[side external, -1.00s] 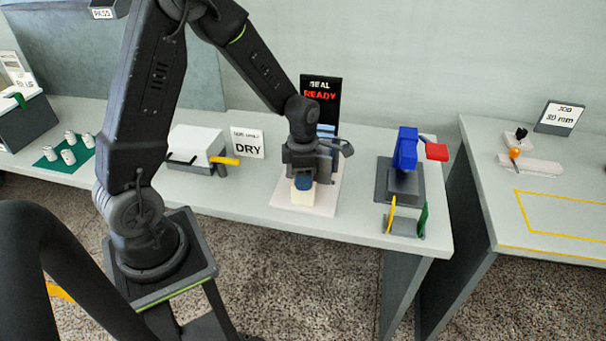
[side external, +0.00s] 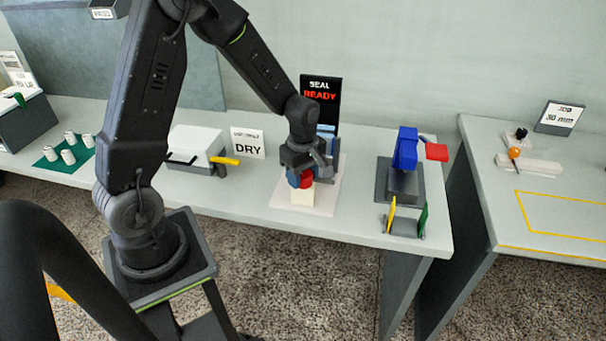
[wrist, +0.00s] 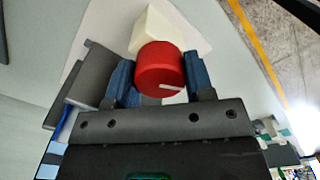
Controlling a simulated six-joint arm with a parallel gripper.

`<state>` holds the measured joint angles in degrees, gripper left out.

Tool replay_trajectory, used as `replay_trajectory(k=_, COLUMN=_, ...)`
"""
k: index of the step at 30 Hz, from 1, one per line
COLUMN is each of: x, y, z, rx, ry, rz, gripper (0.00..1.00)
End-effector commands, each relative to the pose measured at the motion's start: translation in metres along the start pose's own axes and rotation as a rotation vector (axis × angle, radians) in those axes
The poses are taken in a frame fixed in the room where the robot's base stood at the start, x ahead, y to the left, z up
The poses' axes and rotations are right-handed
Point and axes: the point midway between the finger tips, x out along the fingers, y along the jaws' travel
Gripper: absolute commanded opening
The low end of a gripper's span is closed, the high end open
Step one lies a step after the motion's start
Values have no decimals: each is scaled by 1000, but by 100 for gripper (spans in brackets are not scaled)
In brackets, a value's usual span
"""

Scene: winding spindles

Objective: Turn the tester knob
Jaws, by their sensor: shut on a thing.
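The tester knob (wrist: 160,68) is a red round knob with a white mark on its face. In the wrist view its mark points toward the right. It sits in front of a cream block (wrist: 172,27), which also shows below my gripper in the side view (side external: 302,195). My gripper (wrist: 160,80) is shut on the knob, with one blue finger pad on each side. In the side view my gripper (side external: 302,178) is over the pale base plate (side external: 325,205), and a little of the red knob shows between the fingers.
A black sign reading SEAL READY (side external: 321,92) stands behind my gripper. A DRY sign (side external: 248,145) and a white box with a yellow handle (side external: 197,143) are at left. A blue and red device (side external: 405,150) stands at right, with a yellow and green holder (side external: 406,222) in front.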

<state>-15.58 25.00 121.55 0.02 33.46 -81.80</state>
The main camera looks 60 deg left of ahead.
Motion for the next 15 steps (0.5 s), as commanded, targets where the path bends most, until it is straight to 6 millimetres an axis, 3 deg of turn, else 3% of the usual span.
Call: replay_trajectory(k=15, x=-1, y=1, z=0, rx=490, ry=0, rz=1, gripper=25)
